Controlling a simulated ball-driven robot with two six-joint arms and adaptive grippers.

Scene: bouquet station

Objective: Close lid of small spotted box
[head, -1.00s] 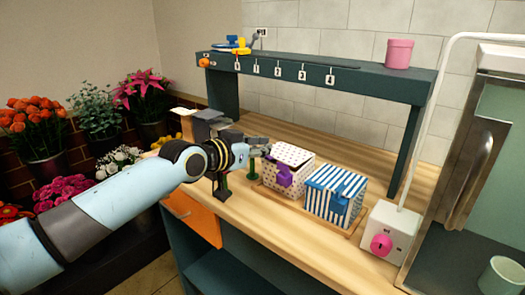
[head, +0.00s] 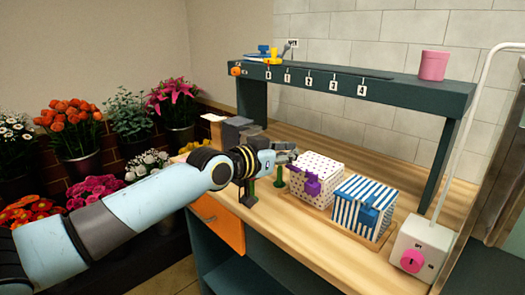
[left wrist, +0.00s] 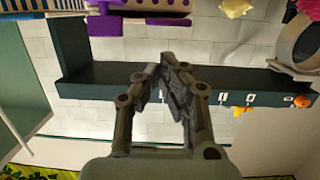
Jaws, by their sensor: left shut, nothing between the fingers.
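The small spotted box (head: 316,178), white with dark dots, stands on the bench in the head view. Its purple clasp (head: 312,184) is on the front. Its lid (head: 322,163) lies over the top and looks down; I cannot tell if it is fully shut. My left gripper (head: 291,151) is shut and empty, at the lid's far left corner; contact is unclear. In the left wrist view the closed fingers (left wrist: 175,72) point towards the top, below purple parts at the upper edge. My right gripper is not in view.
A blue-striped box (head: 362,204) stands right of the spotted box on a wooden tray (head: 372,244). A dark green shelf (head: 400,92) spans behind, with a pink pot (head: 433,65). A white switch box (head: 421,247) is at the right. Flowers (head: 72,125) stand at the left.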

